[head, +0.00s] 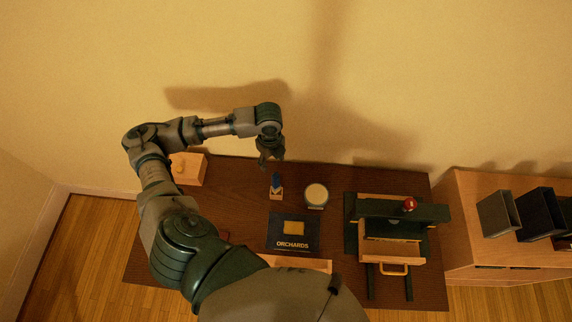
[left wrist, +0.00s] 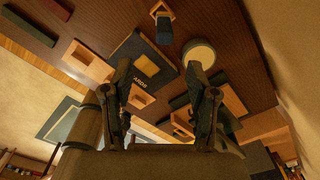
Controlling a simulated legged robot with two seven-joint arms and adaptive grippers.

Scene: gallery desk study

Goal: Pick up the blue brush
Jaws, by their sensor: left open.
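The blue brush (head: 276,179) stands at the back middle of the dark desk, its lower end in a small pale wooden holder (head: 276,193). In the left wrist view the brush (left wrist: 164,29) shows at the top, beyond my fingertips. My left gripper (head: 267,161) hangs above and behind the brush, apart from it. In the left wrist view my left gripper (left wrist: 159,68) has its two fingers spread wide with nothing between them. My right gripper is in neither view.
A round pale-topped container (head: 316,194) stands right of the brush. A dark book marked ORCHARDS (head: 282,231) lies in front. A green press-like stand with a red knob (head: 409,204) is at the right, a wooden box (head: 188,169) at the back left. The wall rises behind.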

